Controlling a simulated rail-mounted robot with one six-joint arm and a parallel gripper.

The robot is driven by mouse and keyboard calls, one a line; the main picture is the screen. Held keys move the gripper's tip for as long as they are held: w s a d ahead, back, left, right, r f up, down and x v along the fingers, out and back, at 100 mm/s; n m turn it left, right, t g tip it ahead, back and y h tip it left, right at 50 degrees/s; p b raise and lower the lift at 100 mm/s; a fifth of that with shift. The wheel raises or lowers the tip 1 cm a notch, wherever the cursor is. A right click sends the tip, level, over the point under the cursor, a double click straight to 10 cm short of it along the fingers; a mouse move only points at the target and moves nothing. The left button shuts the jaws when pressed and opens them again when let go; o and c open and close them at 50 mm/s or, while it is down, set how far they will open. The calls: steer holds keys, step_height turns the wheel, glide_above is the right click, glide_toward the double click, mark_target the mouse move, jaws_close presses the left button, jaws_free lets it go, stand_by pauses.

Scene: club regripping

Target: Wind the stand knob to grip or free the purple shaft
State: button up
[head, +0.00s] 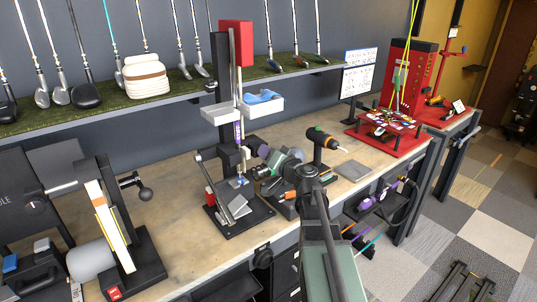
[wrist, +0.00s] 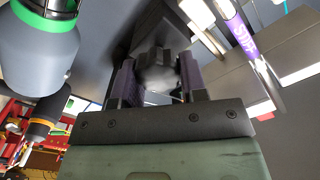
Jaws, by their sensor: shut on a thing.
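The stand (head: 221,75) is a dark upright column on a black base at the middle of the bench. The purple shaft (head: 238,132) runs upright along it. In the wrist view the purple shaft (wrist: 240,32), with white lettering, crosses the upper right, clear of my fingers. My gripper (head: 260,151) reaches the stand from the right at column height. In the wrist view my gripper (wrist: 157,82) has its two purple-padded fingers closed on the sides of the grey lobed stand knob (wrist: 155,68). The knob is mostly hidden in the head view. I cannot tell how tight the clamp is.
White trays (head: 222,112) flank the column above my gripper. A grey cylinder with a green band (wrist: 38,38) is close at upper left in the wrist view. An orange-and-black drill (head: 323,138) stands right of the stand. A club shelf (head: 110,109) runs behind.

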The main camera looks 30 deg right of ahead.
steer(key=m, duration=0.6)
steer(key=shift+d+f, duration=0.1)
steer(key=shift+f, duration=0.05)
steer(key=m, duration=0.5)
steer(key=shift+f+m+b, duration=0.2)
steer(key=shift+m+b, duration=0.15)
steer(key=shift+m, duration=0.05)
steer(key=m, duration=0.6)
steer(key=shift+f, duration=0.15)
steer(key=m, duration=0.6)
steer(key=shift+a+f, duration=0.1)
steer(key=shift+a, duration=0.1)
steer(key=o, duration=0.9)
steer(key=shift+s, duration=0.1)
